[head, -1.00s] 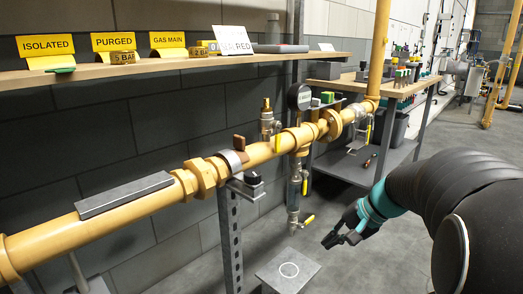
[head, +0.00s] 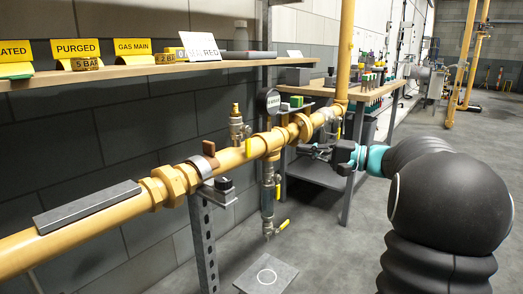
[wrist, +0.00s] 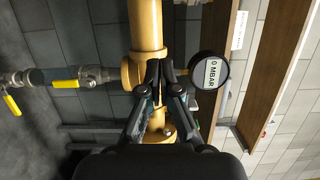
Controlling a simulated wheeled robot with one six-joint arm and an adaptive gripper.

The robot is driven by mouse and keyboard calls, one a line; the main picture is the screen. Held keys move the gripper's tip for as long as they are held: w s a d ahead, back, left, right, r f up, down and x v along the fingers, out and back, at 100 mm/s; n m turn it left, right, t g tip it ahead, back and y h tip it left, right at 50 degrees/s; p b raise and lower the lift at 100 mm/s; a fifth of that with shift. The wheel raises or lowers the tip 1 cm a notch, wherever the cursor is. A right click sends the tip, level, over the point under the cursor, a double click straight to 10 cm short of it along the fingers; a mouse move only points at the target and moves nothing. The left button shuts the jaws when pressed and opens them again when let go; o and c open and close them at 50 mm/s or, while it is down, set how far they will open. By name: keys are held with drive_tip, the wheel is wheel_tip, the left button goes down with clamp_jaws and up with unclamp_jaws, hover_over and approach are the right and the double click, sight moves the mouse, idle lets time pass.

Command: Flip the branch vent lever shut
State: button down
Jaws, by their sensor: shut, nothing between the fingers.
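A vertical branch (head: 267,203) hangs below the yellow pipe's tee. It carries an upper yellow lever (head: 278,189) lying along it and a lower yellow lever (head: 283,225) sticking out sideways near its end. No label tells which is the vent lever. In the wrist view the branch runs left, with one yellow lever (wrist: 64,84) along it and the other (wrist: 12,105) angled across at the far left. My gripper (wrist: 160,66) is shut and empty, its tips in front of the tee, apart from both levers. In the head view my gripper (head: 322,152) is right of the branch.
A round gauge (head: 267,101) reading 0 MBAR stands above the tee. A brass-topped valve (head: 236,124) stands beside it. A shelf (head: 140,74) with yellow signs runs behind the pipe, and a workbench (head: 375,93) stands behind.

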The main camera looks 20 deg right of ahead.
sight(247, 142)
drive_tip(key=x, duration=1)
drive_tip(key=shift+a, duration=0.2)
drive_tip(key=shift+s+a, duration=0.85)
drive_tip(key=shift+a, duration=0.05)
drive_tip(key=shift+s+a, duration=0.4)
drive_tip(key=shift+a, duration=0.1)
drive_tip(key=shift+d, duration=0.1)
